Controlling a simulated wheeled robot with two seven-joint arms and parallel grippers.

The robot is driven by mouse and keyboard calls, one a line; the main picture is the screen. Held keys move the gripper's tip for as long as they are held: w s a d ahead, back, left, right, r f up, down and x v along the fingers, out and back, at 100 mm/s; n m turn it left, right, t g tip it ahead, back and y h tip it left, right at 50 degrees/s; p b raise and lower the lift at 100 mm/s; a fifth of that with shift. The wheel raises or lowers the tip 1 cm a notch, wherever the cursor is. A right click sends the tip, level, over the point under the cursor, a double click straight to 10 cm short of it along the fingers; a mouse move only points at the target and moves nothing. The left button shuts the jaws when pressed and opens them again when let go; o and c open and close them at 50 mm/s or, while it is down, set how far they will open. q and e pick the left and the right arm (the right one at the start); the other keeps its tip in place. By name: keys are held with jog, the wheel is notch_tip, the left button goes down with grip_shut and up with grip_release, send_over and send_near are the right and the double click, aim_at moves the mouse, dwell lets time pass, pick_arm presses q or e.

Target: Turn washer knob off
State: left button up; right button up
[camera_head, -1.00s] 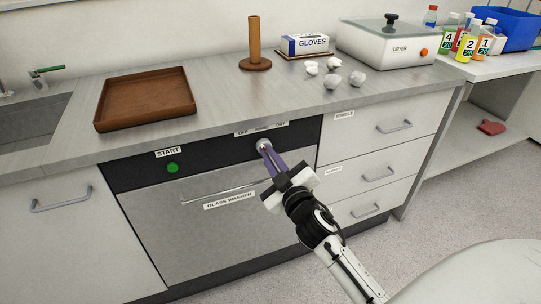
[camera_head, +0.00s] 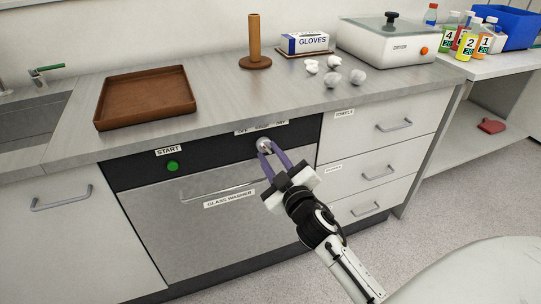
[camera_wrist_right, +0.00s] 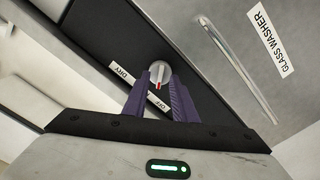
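The washer knob (camera_head: 263,144) is a small silver dial on the black panel of the glass washer (camera_head: 215,215). My right gripper (camera_head: 269,149) is at the knob with its purple fingers spread. In the right wrist view, the knob (camera_wrist_right: 159,71) shows between the fingertips of the open gripper (camera_wrist_right: 158,78), with gaps visible beside it. The knob's red mark points down in that view, towards the OFF label (camera_wrist_right: 158,102). The DRY label (camera_wrist_right: 122,72) is to the left; the middle label is hidden by a finger. My left gripper is not in view.
A green START button (camera_head: 172,167) is left on the panel. The washer handle (camera_head: 232,187) sits below it. Drawers (camera_head: 378,173) stand right.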

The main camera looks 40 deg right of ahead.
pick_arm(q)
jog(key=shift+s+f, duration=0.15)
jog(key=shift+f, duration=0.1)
pick_arm(e)
jog(key=v, duration=1)
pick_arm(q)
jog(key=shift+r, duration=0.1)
